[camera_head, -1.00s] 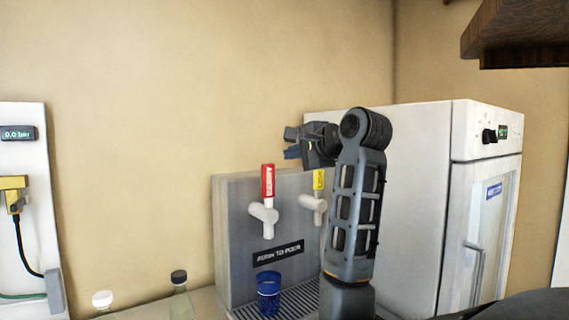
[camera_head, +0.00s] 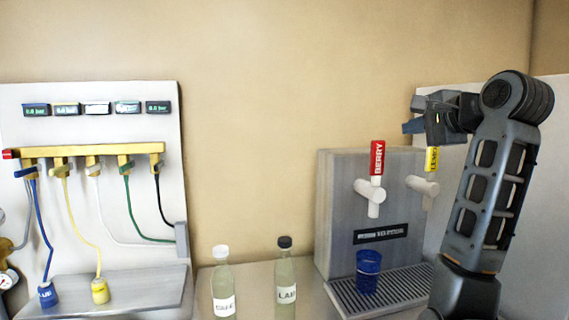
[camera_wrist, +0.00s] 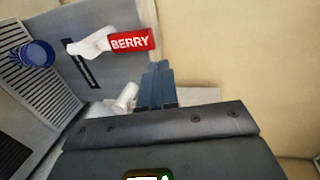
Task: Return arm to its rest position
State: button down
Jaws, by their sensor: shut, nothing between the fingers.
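My gripper (camera_head: 412,127) is raised at the right of the head view, its fingers pointing left, level with the tap handles and apart from everything. Its fingers (camera_wrist: 157,84) are shut with nothing between them in the wrist view. The grey tap dispenser (camera_head: 340,195) stands behind and below it. Its red BERRY handle (camera_head: 377,158) is upright, and the yellow handle (camera_head: 431,164) is partly hidden by my gripper. The BERRY handle also shows in the wrist view (camera_wrist: 131,42). A blue cup (camera_head: 368,270) stands on the drip grate under the BERRY tap.
Two labelled bottles, one white-capped (camera_head: 223,287) and one black-capped (camera_head: 285,280), stand left of the dispenser. A white panel (camera_head: 100,200) with a yellow manifold (camera_head: 105,150), gauges and coloured hoses is farther left. A white cabinet (camera_head: 545,130) is behind my arm.

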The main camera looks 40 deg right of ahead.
jog(key=shift+f, duration=0.1)
jog(key=w+a+f+n, duration=0.2)
jog(key=w+a+f, duration=0.1)
jog(key=f, duration=0.5)
jog(key=w+a+f+n, duration=0.2)
jog(key=a+f, duration=0.2)
jog(key=f, duration=0.3)
jog(key=s+a+f+n+y, duration=0.2)
jog(key=a+f+n, duration=0.4)
jog(key=a+f, duration=0.85)
jog(key=s+a+f+n+t+y, duration=0.1)
jog(key=s+a+f+n+y, duration=0.1)
jog(key=s+a+f+n, duration=0.5)
jog(key=s+a+f+n+t+y, duration=0.1)
jog(key=s+a+f+n+y, duration=0.15)
jog(key=s+a, duration=0.8)
jog(key=s+a+r+n+y, duration=0.1)
jog(key=s+n, duration=0.4)
jog(key=s, duration=0.5)
jog(key=shift+s+a+r, duration=0.15)
jog(key=shift+a+r, duration=0.3)
jog(key=shift+a, duration=0.5)
